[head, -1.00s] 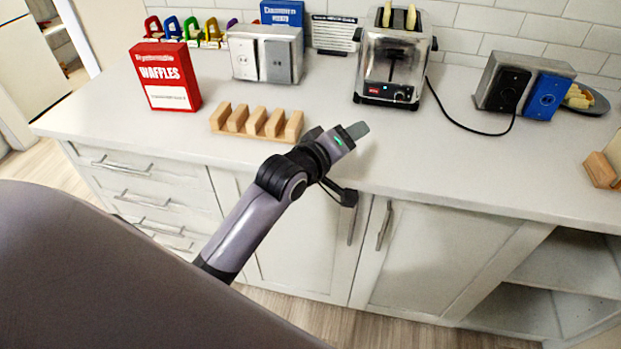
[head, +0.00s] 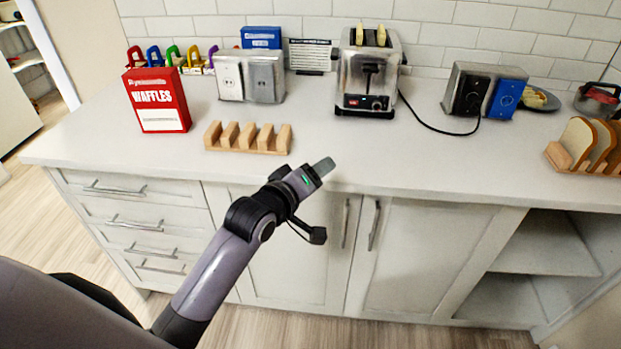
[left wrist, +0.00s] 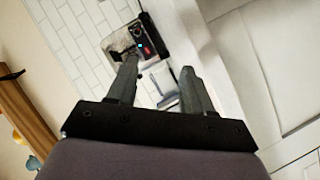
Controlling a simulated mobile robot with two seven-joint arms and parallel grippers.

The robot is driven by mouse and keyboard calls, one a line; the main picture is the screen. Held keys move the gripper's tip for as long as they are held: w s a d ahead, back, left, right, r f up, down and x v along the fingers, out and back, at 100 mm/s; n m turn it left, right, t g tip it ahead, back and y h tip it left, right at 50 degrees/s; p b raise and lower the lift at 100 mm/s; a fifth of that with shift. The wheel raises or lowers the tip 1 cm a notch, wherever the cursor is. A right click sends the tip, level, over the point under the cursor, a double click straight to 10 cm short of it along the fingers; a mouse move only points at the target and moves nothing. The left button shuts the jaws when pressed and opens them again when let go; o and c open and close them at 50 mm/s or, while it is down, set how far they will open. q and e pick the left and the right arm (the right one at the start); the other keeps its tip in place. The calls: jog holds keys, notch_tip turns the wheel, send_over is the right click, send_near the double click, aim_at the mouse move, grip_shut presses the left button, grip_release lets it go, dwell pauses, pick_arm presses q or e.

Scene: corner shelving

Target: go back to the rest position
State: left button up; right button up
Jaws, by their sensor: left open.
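My left gripper (head: 318,168) is in front of the counter's front edge in the head view, below and right of the wooden rack. In the left wrist view its two fingers (left wrist: 155,88) are apart with nothing between them in its grasp. The toaster (head: 368,72) stands on the counter beyond it, with two slices sticking out of its top; it also shows in the left wrist view (left wrist: 128,42). My right gripper is in neither view.
The counter (head: 330,150) carries an empty wooden rack (head: 247,138), a red waffles box (head: 157,100), metal outlet boxes (head: 250,77), a black and blue switch box (head: 485,90) and a rack with bread (head: 585,150). Cabinet handles (head: 374,225) stick out below. The counter's middle is clear.

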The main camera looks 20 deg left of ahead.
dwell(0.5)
pick_arm(q)
jog(key=s+f+m+g, duration=0.4)
jog(key=s+f+m, duration=0.7)
jog(key=s+f, duration=1)
jog(key=s, duration=0.4)
jog(key=shift+a+f, duration=0.15)
jog(key=shift+f, duration=0.25)
